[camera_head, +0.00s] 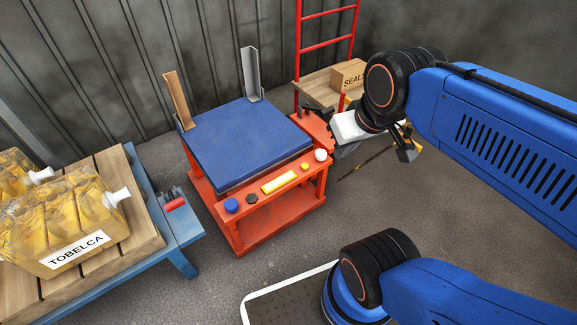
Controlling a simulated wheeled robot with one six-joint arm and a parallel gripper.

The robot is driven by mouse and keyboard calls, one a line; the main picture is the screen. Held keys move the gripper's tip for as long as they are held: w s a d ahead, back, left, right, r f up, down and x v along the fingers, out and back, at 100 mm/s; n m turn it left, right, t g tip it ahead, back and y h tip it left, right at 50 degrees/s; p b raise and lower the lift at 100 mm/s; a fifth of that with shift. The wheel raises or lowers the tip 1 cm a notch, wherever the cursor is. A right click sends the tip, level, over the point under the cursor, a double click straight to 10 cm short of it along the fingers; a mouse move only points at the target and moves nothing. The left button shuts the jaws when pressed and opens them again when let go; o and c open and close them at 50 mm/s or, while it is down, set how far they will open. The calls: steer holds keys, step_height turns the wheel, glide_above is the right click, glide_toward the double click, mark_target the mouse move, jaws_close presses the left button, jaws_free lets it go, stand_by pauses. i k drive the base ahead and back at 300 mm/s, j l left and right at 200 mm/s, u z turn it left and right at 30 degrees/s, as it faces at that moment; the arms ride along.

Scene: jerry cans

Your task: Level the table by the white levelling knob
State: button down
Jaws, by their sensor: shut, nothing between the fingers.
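The table has a dark blue top (240,140) on an orange-red frame (255,232). The white levelling knob (320,155) is a small round knob at the right end of the frame's front ledge. A yellow bar (279,182), possibly a spirit level, lies in the middle of that ledge; its reading is too small to make out. The top looks slightly tilted, but I cannot tell how much. My gripper (408,153) is shut and empty, in the air to the right of the white knob and apart from it.
A blue knob (231,205), a black knob (251,199) and a small yellow button (305,166) share the ledge. Two upright brackets, brown (177,98) and grey (251,73), stand at the back.

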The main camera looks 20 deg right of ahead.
mark_target(320, 154)
steer(key=i, duration=0.65)
steer(key=k+j+z, duration=0.15)
steer(key=j, duration=0.25)
steer(key=k+j+z, duration=0.2)
steer(key=j, duration=0.2)
steer(key=k+j+z, duration=0.15)
steer(key=k+j, duration=0.15)
